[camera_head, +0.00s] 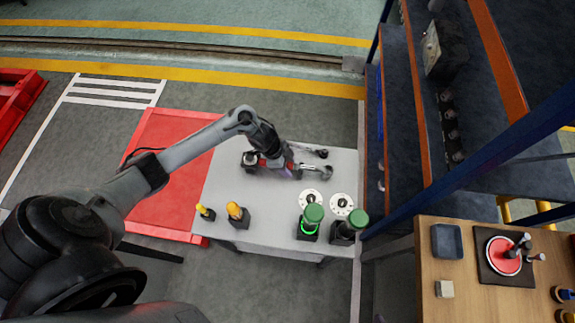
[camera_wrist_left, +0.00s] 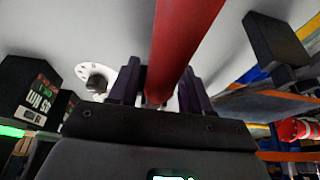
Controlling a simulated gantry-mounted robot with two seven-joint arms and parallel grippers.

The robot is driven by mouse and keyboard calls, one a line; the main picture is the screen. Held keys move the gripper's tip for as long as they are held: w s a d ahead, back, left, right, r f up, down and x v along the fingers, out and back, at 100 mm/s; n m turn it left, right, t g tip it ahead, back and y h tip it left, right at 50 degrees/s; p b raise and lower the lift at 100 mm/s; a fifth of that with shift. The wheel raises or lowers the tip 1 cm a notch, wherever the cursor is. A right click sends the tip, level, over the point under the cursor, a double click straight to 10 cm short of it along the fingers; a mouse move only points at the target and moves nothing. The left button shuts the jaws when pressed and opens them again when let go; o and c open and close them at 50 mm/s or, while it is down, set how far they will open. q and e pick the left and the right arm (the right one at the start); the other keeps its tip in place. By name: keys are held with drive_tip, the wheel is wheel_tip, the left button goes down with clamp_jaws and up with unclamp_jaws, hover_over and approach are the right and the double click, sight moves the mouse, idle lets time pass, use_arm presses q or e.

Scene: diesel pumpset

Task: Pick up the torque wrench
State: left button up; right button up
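The torque wrench is most likely the red bar (camera_wrist_left: 178,45) that crosses the left wrist view from the top and runs down between my left gripper's fingers (camera_wrist_left: 160,88). The bar fills nearly all the space between the fingers; I cannot tell whether they press on it. In the head view my left gripper (camera_head: 284,166) is low over the far half of the white table (camera_head: 240,190). The gripper and arm hide most of the bar there. My right gripper is not in view.
On the table's near side stand two green-topped devices (camera_head: 312,215) and two small yellow-topped ones (camera_head: 237,211). Two white dials (camera_head: 341,204) lie behind the green tops. Blue shelving (camera_head: 405,120) stands close on the right, with a wooden bench (camera_head: 490,290) at the lower right.

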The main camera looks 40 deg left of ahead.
sight(291, 164)
use_arm(q)
clamp_jaws()
drive_tip(key=shift+r, duration=0.1)
drive_tip(key=shift+r, duration=0.4)
wheel_tip(291, 164, up, 3)
drive_tip(key=shift+w+r+p, duration=0.1)
drive_tip(key=shift+p, duration=0.45)
drive_tip(key=s+d+r+p, duration=0.2)
drive_tip(key=d+r, duration=0.5)
drive_tip(key=d, duration=0.4)
drive_tip(key=shift+s+d, duration=0.2)
drive_tip(key=shift+s, duration=0.35)
drive_tip(key=shift+c, duration=1.7)
unclamp_jaws()
clamp_jaws()
